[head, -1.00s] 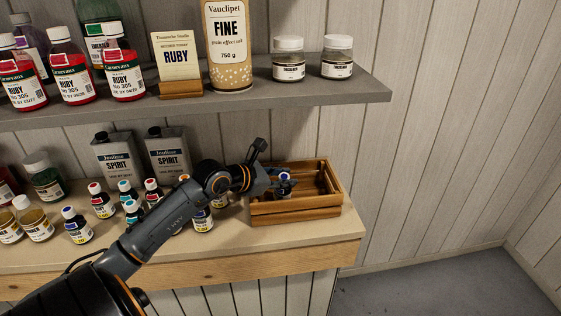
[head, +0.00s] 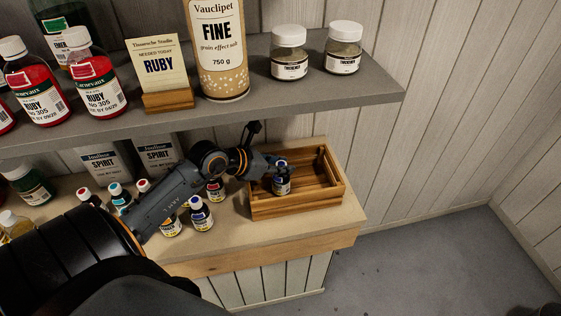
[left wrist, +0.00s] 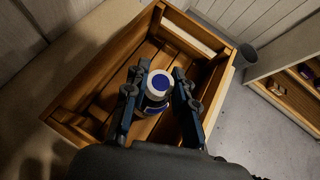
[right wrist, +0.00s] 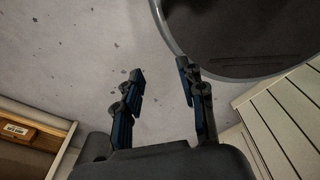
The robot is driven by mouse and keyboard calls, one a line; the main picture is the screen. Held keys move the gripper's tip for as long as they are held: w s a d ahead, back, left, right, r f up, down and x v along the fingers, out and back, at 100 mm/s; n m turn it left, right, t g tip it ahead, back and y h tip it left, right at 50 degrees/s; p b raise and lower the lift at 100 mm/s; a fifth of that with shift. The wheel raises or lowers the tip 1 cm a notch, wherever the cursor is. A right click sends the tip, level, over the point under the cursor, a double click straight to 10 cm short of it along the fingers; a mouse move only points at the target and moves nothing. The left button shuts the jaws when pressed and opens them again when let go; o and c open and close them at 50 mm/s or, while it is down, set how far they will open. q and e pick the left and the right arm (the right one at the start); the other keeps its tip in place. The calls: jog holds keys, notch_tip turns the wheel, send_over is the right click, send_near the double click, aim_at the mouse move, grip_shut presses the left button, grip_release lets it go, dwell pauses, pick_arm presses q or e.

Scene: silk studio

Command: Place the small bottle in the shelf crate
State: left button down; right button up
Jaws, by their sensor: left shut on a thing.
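The small bottle (head: 282,184) has a dark body, a pale label and a blue-topped cap. It also shows in the left wrist view (left wrist: 157,84), upright between the fingers. My left gripper (head: 277,172) is shut on it, over the left part of the wooden crate (head: 300,208). The crate is slatted, otherwise empty, and also shows in the left wrist view (left wrist: 80,123). Whether the bottle touches the crate floor I cannot tell. My right gripper (right wrist: 158,80) is open and empty above the grey floor, in its own wrist view.
The crate stands at the right end of the lower shelf (head: 250,240). Several small bottles (head: 200,214) stand left of it, under my left arm. The upper shelf (head: 330,105) overhangs behind, with jars, a salt canister and red bottles.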

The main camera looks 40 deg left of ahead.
pick_arm(q)
jog(key=shift+f, duration=0.2)
jog(key=c, duration=1.1)
grip_release()
jog(key=shift+w+a, duration=0.1)
jog(key=shift+r, duration=0.3)
jog(key=b+v, duration=0.1)
jog(key=v, duration=1.1)
jog(key=shift+b, duration=0.4)
pick_arm(e)
jog(key=shift+w+a+f, duration=0.1)
jog(key=shift+a+f, duration=0.05)
jog(key=shift+f, duration=0.8)
